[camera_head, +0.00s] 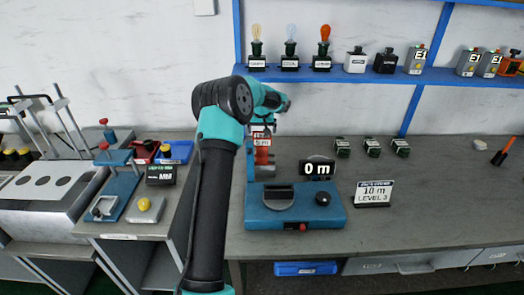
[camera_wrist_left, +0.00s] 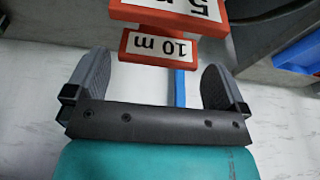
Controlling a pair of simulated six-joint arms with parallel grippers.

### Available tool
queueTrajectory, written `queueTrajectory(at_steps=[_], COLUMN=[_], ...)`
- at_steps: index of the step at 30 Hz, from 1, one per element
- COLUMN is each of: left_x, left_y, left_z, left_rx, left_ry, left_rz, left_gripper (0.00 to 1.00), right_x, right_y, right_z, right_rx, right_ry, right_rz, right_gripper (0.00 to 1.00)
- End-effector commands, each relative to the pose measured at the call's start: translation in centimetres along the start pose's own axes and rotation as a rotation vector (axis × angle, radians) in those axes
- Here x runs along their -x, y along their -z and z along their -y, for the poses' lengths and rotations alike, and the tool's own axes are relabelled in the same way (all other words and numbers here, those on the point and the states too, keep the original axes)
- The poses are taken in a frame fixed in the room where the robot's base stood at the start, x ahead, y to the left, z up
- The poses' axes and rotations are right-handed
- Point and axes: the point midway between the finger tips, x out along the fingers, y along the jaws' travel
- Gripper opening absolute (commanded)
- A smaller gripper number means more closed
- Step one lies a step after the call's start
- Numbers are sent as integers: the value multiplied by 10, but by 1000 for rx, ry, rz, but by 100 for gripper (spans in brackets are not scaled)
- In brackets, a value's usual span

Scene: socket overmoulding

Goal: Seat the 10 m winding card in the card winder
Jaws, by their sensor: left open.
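The 10 m winding card (camera_wrist_left: 160,47) shows in the left wrist view as a red-edged white label, upside down, beside the larger 5 m card (camera_wrist_left: 175,12). My left gripper (camera_wrist_left: 157,68) is open, with one finger on each side of the 10 m label and gaps between. In the head view my left gripper (camera_head: 263,122) is over the red cards (camera_head: 262,146), behind the winder, and its fingers are hard to make out. The blue card winder (camera_head: 295,218) stands on the bench with a grey round part and a black knob. My right gripper is not in view.
A 0 m display (camera_head: 317,168) stands behind the winder, and a 10 m LEVEL 3 sign (camera_head: 373,194) to its right. Several small dark blocks (camera_head: 372,147) sit further back. A blue shelf (camera_head: 340,75) holds bulbs and bottles. The bench at right (camera_head: 450,190) is largely clear.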

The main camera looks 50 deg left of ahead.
Motion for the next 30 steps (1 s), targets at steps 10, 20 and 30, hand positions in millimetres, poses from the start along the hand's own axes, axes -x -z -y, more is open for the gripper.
queueTrajectory(at_steps=[10, 20, 30], left_x=[-5, -46, -52], left_y=[0, 3, 3], left_z=[0, 0, 0], left_rx=[0, 0, 0], left_ry=[0, 0, -1], left_rz=[1, 1, 0], left_gripper=[100, 100, 100], right_x=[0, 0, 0], right_y=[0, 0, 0], right_z=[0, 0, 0], right_rx=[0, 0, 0], right_ry=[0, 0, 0], right_rz=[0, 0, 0], right_gripper=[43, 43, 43])
